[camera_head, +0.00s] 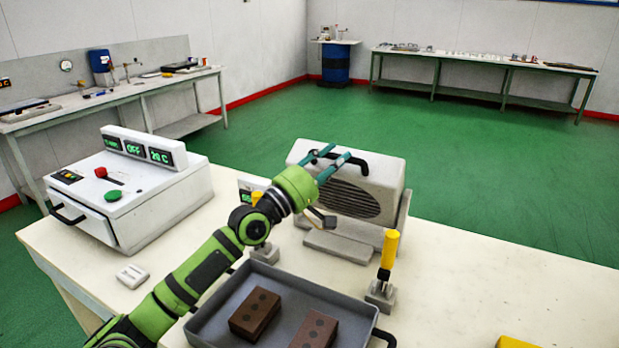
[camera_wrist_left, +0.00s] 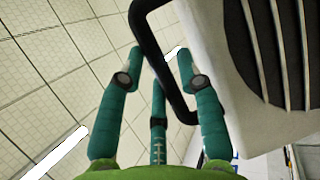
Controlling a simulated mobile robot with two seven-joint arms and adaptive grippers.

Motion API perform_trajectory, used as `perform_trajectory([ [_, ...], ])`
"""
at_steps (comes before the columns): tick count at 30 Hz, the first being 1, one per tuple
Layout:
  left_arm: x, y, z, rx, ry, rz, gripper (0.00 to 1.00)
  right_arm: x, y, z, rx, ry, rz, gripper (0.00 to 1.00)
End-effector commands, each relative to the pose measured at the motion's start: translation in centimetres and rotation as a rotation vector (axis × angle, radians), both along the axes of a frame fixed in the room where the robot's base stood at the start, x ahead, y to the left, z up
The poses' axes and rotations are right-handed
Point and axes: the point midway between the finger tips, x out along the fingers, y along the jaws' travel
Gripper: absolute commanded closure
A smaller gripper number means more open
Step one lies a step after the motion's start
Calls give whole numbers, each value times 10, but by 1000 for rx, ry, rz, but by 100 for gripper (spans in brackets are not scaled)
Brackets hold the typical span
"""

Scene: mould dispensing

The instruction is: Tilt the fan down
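The fan (camera_head: 386,185) is a light grey box with a slatted dark grille and a black handle (camera_head: 349,166) on top. It stands on a grey base (camera_head: 344,244) on the table and looks roughly upright. My left gripper (camera_head: 335,155) is at the handle, its teal fingers apart. In the left wrist view the black handle (camera_wrist_left: 150,45) passes between the spread fingertips of the gripper (camera_wrist_left: 160,62), beside the fan's pale housing (camera_wrist_left: 225,80). Contact with the handle cannot be told. My right gripper is not in view.
A grey tray (camera_head: 212,324) with two brown moulds (camera_head: 255,313) lies in front of the fan. A yellow-handled tool (camera_head: 389,250) stands right of it. A white heating unit (camera_head: 150,200) is at left. The table's right part (camera_head: 500,285) is mostly clear.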

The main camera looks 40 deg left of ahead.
Motion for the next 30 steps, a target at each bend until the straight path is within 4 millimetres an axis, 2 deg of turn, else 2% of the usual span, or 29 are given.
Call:
perform_trajectory([
  [15,-61,10,-22,5,8,-2,65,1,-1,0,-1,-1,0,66],
  [24,-89,15,-31,3,7,2,65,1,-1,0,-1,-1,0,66],
  [30,-100,17,-34,2,5,0,65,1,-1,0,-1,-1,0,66],
])
